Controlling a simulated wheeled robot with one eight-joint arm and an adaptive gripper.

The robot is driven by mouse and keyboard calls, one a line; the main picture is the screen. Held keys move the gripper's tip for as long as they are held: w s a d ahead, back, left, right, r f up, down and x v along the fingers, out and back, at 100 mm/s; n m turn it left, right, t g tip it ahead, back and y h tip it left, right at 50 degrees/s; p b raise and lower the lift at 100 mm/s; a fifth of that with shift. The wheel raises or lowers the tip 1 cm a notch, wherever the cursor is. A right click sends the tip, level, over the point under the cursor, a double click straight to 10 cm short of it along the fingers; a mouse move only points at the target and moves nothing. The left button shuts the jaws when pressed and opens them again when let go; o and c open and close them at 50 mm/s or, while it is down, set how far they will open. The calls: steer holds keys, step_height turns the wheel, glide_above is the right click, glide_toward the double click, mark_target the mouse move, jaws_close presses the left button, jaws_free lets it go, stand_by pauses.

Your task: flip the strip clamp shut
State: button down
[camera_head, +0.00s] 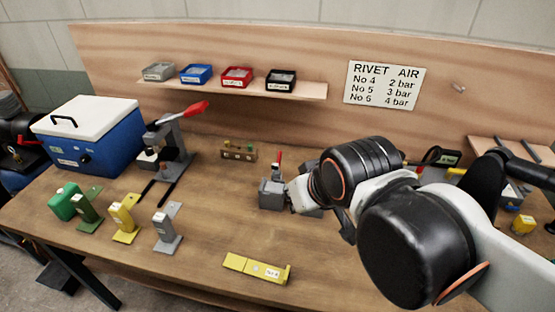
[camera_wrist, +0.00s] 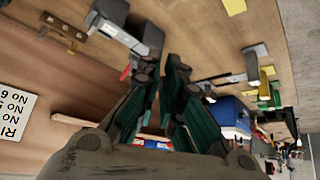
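A small grey clamp block (camera_head: 271,194) stands on the bench in the head view, with a red lever (camera_head: 278,160) rising steeply above it. I take it for the strip clamp. In the wrist view a grey block (camera_wrist: 122,27) lies beyond the fingertips, with a red piece (camera_wrist: 125,73) by the left finger. Contact with the lever cannot be told.
A larger press (camera_head: 170,143) with a red handle stands left, beside a blue cooler (camera_head: 92,135). Green, yellow (camera_head: 122,220) and grey (camera_head: 165,232) stands and a yellow strip (camera_head: 258,268) occupy the front. A shelf (camera_head: 215,84) with bins runs behind. The bench's middle is fairly clear.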

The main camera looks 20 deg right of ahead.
steer(key=w+d+r+m+g+p, duration=0.2)
steer(key=w+r+p, duration=0.15)
steer(key=w, duration=0.35)
steer(key=w+d+r+m+g+p, duration=0.1)
steer(key=w+r+p, duration=0.25)
steer(key=w, duration=0.45)
steer(key=w+d+f+m+g+p, duration=0.1)
steer(key=w+d+f+m+p, duration=0.1)
steer(key=w, duration=0.5)
steer(key=w+d+f+m+g+p, duration=0.1)
steer(key=w+d+f+g+p, duration=0.1)
steer(key=w, duration=0.5)
steer(key=shift+d+f+m+p, duration=0.4)
steer(key=shift+d+f+p, duration=0.15)
steer(key=shift+p, duration=0.3)
